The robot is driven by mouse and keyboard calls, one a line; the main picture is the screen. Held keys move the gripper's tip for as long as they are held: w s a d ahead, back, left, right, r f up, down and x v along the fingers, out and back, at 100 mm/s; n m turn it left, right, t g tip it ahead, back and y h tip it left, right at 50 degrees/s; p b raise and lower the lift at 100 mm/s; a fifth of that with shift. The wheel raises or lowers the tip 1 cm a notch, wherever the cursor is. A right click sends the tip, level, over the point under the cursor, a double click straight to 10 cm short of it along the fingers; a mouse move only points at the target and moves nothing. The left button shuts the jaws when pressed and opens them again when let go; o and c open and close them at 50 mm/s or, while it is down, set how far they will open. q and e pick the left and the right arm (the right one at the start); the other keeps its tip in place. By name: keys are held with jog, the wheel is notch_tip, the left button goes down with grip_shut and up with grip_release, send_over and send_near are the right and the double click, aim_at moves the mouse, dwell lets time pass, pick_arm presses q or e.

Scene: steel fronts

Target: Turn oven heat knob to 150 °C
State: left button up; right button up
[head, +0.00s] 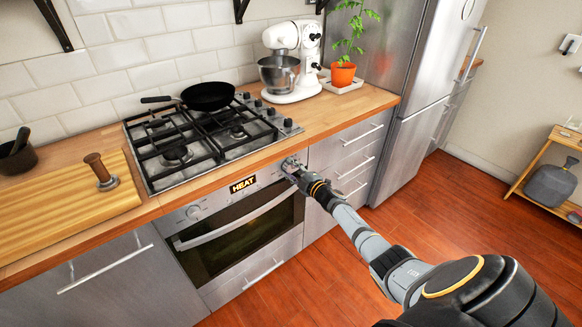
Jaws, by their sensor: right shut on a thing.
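The built-in oven (240,232) sits under the gas hob, with a dark glass door and a long bar handle (235,219). Its display (243,185) reads "HEAT" in orange letters. One knob (193,212) shows at the left end of the oven panel. My right gripper (290,167) is at the right end of the panel, shut on the heat knob there. The gripper hides most of that knob, so its setting cannot be read. My left gripper is not in view.
A black pan (207,96) stands on the hob (205,138). A stand mixer (291,65) and a potted plant (343,72) are on the counter behind. A wooden board (60,205) lies at left.

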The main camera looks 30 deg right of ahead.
jog(key=m+p, duration=0.1)
jog(key=m, duration=0.7)
jog(key=shift+y+p, duration=0.3)
jog(key=shift+p, duration=0.05)
jog(key=shift+f+m, duration=0.1)
jog(key=shift+m, duration=0.3)
jog(key=o, duration=1.2)
jog(key=shift+d, duration=0.1)
